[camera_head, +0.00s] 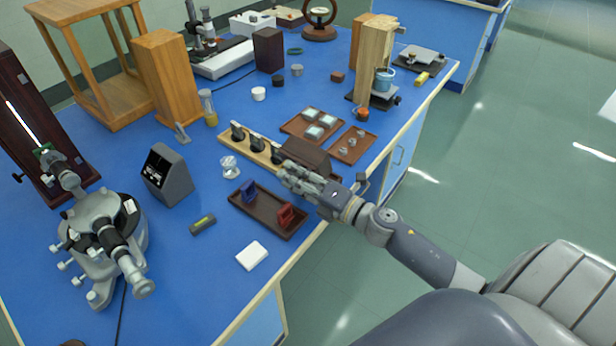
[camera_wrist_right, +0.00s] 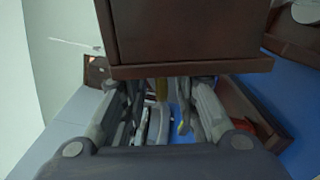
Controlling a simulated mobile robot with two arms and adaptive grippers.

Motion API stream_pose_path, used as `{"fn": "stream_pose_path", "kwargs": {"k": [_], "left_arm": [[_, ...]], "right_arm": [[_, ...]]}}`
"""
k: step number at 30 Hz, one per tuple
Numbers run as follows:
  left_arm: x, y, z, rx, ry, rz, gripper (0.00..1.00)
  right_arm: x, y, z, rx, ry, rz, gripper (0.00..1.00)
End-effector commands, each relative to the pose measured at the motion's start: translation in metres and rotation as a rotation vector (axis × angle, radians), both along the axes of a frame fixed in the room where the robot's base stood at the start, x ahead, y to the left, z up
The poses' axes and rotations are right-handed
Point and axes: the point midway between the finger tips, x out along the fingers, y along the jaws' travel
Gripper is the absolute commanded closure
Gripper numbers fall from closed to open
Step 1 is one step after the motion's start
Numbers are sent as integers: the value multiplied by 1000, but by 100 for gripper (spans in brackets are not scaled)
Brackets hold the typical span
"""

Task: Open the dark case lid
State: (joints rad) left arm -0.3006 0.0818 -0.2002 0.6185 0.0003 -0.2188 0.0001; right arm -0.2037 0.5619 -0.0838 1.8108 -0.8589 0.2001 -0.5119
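The dark brown case (camera_head: 308,153) stands near the bench's front edge in the head view, partly hidden by my right gripper (camera_head: 290,172). Its lid looks shut. In the wrist view the case (camera_wrist_right: 185,30) fills the top, with a protruding edge along its lower side. My right gripper (camera_wrist_right: 160,112) is below that edge there, its two fingers apart. A small brass-coloured piece (camera_wrist_right: 161,89) shows between the fingers; contact with it cannot be told. My left gripper is not in view.
Two brown trays (camera_head: 352,157) lie to the right. The bench edge (camera_head: 310,240) is close.

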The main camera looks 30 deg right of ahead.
Motion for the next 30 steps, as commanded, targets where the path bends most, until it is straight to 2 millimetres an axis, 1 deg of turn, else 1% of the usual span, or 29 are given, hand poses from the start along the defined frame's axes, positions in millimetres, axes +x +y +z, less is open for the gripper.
{"fn": "stream_pose_path", "kwargs": {"k": [5,12,18,24,30], "left_arm": [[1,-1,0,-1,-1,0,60],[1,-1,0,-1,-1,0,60],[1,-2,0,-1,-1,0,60],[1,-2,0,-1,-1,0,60],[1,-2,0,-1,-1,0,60]], "right_arm": [[-21,-8,-1,1,3,-1,72],[-64,-26,-1,-1,4,-1,72],[-92,-37,0,0,1,0,72],[-107,-43,1,1,0,1,72],[-108,-43,1,0,-2,3,72]]}}
